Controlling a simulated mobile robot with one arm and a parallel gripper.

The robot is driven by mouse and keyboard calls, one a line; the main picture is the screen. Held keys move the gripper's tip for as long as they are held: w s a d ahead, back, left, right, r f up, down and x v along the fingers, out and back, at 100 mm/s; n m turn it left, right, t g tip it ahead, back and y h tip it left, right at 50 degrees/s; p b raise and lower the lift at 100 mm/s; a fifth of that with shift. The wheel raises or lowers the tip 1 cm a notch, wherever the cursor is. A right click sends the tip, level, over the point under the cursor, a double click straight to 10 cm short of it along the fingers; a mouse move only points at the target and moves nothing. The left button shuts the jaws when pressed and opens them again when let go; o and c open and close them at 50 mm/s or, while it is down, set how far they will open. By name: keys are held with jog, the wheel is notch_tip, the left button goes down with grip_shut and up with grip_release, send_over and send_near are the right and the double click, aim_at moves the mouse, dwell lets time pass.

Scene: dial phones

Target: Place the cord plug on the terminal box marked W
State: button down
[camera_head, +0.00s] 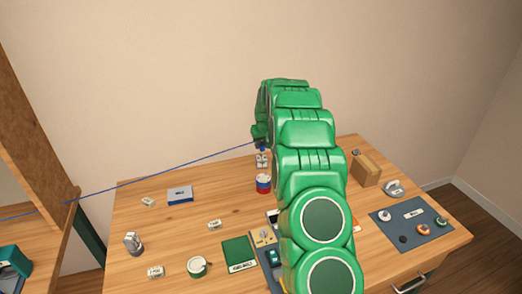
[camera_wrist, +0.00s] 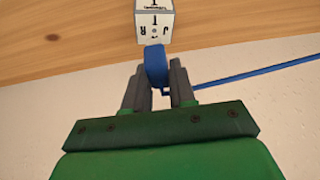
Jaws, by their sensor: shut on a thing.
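My gripper (camera_wrist: 160,88) is shut on the blue cord plug (camera_wrist: 156,66). In the head view the plug (camera_head: 263,149) shows just under my gripper, at the far side of the table. A blue cord (camera_head: 165,172) runs from it to the left edge of the picture; in the wrist view it leads off to the right. A white box with black print (camera_wrist: 154,20) lies just beyond the plug in the wrist view, its letters upside down. I cannot tell whether plug and box touch. No W is readable. Small white labelled blocks (camera_head: 148,202), (camera_head: 214,225) stand on the table.
A red and blue can (camera_head: 263,184) stands below the plug in the head view. A cardboard box (camera_head: 366,170) and a dark mat (camera_head: 408,234) are right. My arm hides the middle.

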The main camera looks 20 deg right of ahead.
aim_at(261, 149)
jog(key=shift+w+f, duration=0.2)
jog(key=shift+f, duration=1.6)
jog(key=shift+f, duration=0.15)
jog(key=c, duration=0.9)
grip_release()
jog(key=shift+c, duration=0.2)
